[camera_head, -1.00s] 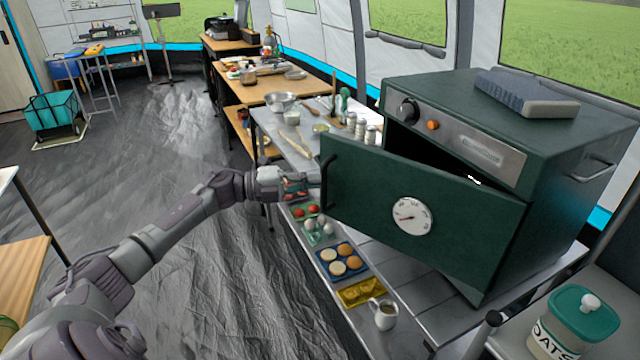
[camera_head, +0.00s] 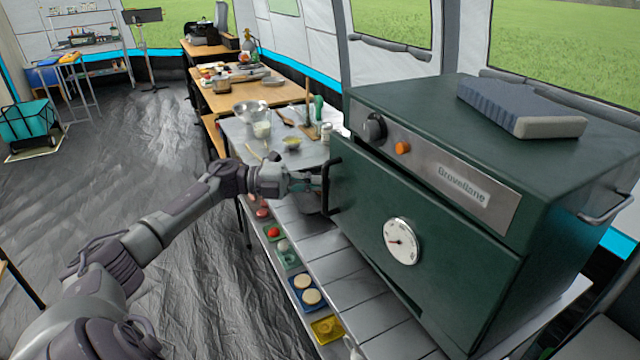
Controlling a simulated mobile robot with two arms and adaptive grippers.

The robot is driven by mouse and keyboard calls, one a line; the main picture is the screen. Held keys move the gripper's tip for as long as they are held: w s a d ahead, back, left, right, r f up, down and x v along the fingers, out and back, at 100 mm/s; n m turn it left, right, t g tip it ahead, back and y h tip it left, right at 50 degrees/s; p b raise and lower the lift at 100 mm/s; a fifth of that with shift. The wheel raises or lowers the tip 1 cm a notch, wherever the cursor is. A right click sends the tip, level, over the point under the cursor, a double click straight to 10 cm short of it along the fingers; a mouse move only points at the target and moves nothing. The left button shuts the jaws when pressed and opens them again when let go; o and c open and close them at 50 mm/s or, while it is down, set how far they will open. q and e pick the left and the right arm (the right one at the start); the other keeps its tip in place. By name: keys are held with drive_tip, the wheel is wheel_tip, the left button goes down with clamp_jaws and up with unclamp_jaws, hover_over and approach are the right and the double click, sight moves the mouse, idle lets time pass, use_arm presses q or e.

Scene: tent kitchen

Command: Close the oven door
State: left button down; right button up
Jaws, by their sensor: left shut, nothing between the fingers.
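The dark green oven (camera_head: 560,200) stands on a slatted metal table at the right. My left gripper (camera_head: 318,179) is shut and empty, at the handle and left edge of the door. Whether it touches the door is hard to tell. My right gripper is not in view.
A grey-blue block (camera_head: 520,108) lies on top of the oven. A metal bowl (camera_head: 251,111) and utensils stand on the table behind my gripper. Trays of food (camera_head: 306,292) sit on a lower shelf.

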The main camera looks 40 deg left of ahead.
use_arm(q)
drive_tip(key=shift+w+r, duration=0.1)
drive_tip(key=shift+w, duration=0.05)
idle(0.3)
drive_tip(key=shift+s+a, duration=0.15)
drive_tip(key=shift+s, duration=0.05)
drive_tip(key=v, duration=1.1)
drive_tip(key=shift+a, duration=0.25)
drive_tip(key=shift+s, duration=0.15)
